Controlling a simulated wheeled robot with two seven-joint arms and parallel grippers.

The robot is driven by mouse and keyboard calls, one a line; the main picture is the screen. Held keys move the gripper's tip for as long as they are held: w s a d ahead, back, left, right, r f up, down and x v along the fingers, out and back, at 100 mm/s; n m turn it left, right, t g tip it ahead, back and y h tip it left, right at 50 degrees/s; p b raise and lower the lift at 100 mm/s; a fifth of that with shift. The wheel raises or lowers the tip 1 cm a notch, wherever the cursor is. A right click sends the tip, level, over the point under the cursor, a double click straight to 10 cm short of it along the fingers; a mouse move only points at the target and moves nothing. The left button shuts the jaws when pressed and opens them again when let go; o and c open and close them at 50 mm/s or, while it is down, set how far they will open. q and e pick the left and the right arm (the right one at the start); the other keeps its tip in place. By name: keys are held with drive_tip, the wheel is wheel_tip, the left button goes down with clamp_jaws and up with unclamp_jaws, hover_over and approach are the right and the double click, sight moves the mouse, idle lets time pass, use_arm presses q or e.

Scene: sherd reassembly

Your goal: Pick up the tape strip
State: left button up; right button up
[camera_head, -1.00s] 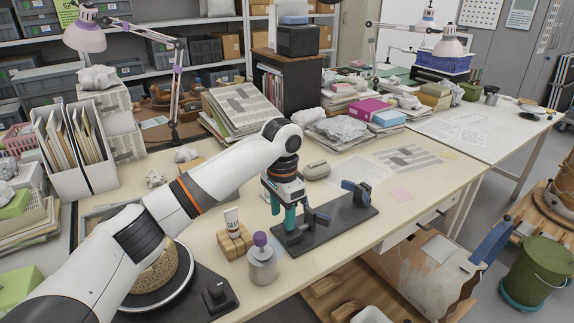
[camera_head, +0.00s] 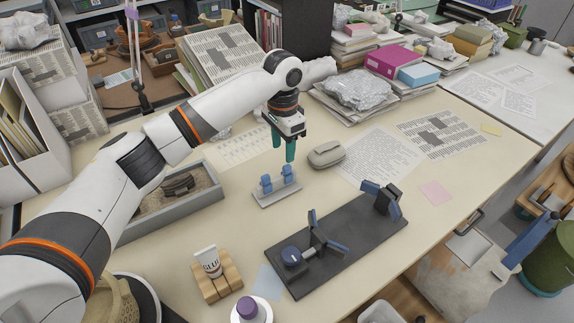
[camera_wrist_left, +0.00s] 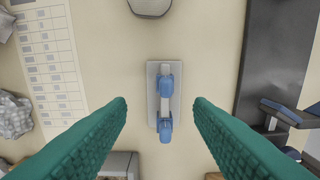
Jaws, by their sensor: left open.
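The small grey tape stand (camera_head: 278,194) lies on the table and carries two blue pieces at its ends. A pale strip, seemingly the tape strip (camera_wrist_left: 166,104), spans between the blue pieces in the left wrist view. In the head view the strip is too small to make out clearly. My left gripper (camera_head: 284,146) is open and empty, with teal fingers pointing down. It is above and slightly behind the stand in the head view. In the left wrist view the stand (camera_wrist_left: 153,90) lies between the spread fingers, apart from them. My right gripper is not in view.
A black fixture with blue-padded clamps (camera_head: 340,240) lies to the right of the stand. A grey sand tray (camera_head: 190,208) is at the left, a rounded grey-beige object (camera_head: 326,155) behind right. A glue tube in a wooden block (camera_head: 218,277) and a purple-capped jar (camera_head: 248,308) stand in front.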

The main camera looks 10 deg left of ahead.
sight(286, 166)
use_arm(q)
wheel_tip(286, 166, down, 4)
drive_tip(key=shift+r, duration=0.1)
drive_tip(key=f, duration=0.5)
drive_tip(key=shift+s+d, duration=0.2)
drive_tip(key=shift+d, duration=0.1)
drive_tip(key=c, duration=0.8)
